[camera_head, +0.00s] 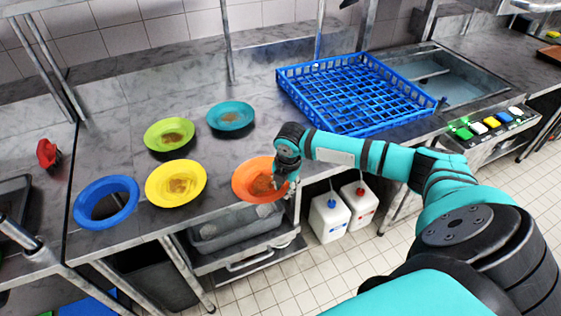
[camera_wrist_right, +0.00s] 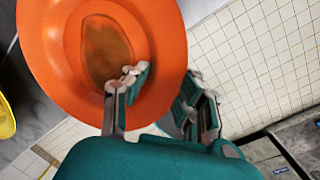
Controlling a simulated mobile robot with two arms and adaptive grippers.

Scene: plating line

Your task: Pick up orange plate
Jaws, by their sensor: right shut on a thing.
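The orange plate (camera_head: 252,179) with a brown stain in its middle is at the front edge of the counter in the head view. My right gripper (camera_head: 284,178) is at the plate's right rim. In the right wrist view the orange plate (camera_wrist_right: 60,50) fills the upper left, and my right gripper (camera_wrist_right: 160,105) is shut on its rim, one finger over the stained face and the other at the outer side. Whether the plate still touches the counter I cannot tell. My left gripper does not show.
A blue rack (camera_head: 327,128) stands behind my right arm, beside a sink (camera_head: 462,88). White jugs (camera_head: 326,226) stand on the floor below.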

